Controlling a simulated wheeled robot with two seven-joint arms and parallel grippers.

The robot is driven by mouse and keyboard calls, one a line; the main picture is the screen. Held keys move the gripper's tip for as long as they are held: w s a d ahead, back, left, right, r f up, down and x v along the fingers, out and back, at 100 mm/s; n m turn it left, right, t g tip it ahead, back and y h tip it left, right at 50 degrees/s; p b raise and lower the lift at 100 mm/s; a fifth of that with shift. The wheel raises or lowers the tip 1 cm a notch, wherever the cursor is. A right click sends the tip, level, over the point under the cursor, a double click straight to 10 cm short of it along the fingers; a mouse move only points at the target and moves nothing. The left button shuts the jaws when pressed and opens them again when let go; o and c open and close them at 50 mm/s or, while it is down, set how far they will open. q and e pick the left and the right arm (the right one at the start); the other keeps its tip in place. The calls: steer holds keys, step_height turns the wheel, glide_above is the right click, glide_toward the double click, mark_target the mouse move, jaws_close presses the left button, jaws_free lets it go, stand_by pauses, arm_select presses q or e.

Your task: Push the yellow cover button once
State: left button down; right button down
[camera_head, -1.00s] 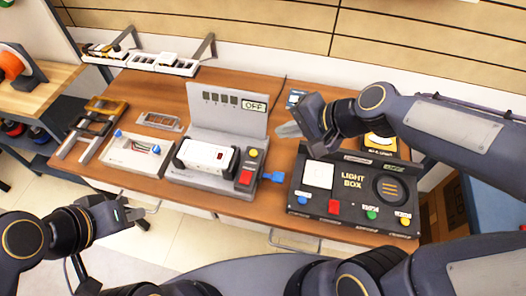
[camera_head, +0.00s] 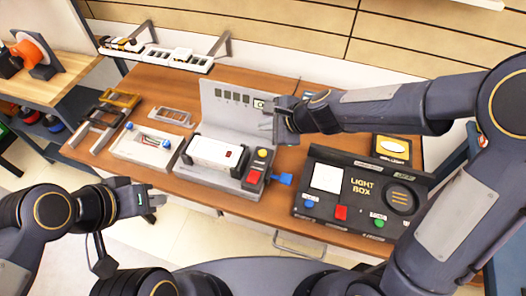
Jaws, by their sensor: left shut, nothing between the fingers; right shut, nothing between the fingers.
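A yellow button (camera_head: 262,154) sits on the right side of a grey station (camera_head: 230,112), just above a red button (camera_head: 253,177). My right gripper (camera_head: 268,127) is shut and empty. In the picture it is just above the yellow button, in front of the upright panel's right side. A gap shows between its tips and the button; the exact height is hard to tell. My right arm hides the right part of the panel. My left gripper (camera_head: 160,203) is shut and empty, low on the left near the table's front edge.
A white block (camera_head: 215,152) lies in the station. A black light box (camera_head: 325,207) with blue, red and green buttons stands to the right, partly behind my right arm. A blue connector (camera_head: 283,179) lies between them. Trays and racks (camera_head: 143,147) stand left.

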mark_target(266, 154)
steer(key=shift+f+b, duration=4.25)
steer(key=shift+f, duration=0.15)
steer(key=shift+f, duration=0.1)
steer(key=shift+f+b, duration=0.3)
steer(key=shift+b, duration=0.05)
steer(key=shift+f+b, duration=0.45)
steer(key=shift+r, duration=0.1)
steer(key=shift+r+p, duration=0.8)
steer(key=shift+p, duration=0.1)
step_height(266, 154, up, 5)
steer(key=p, duration=0.5)
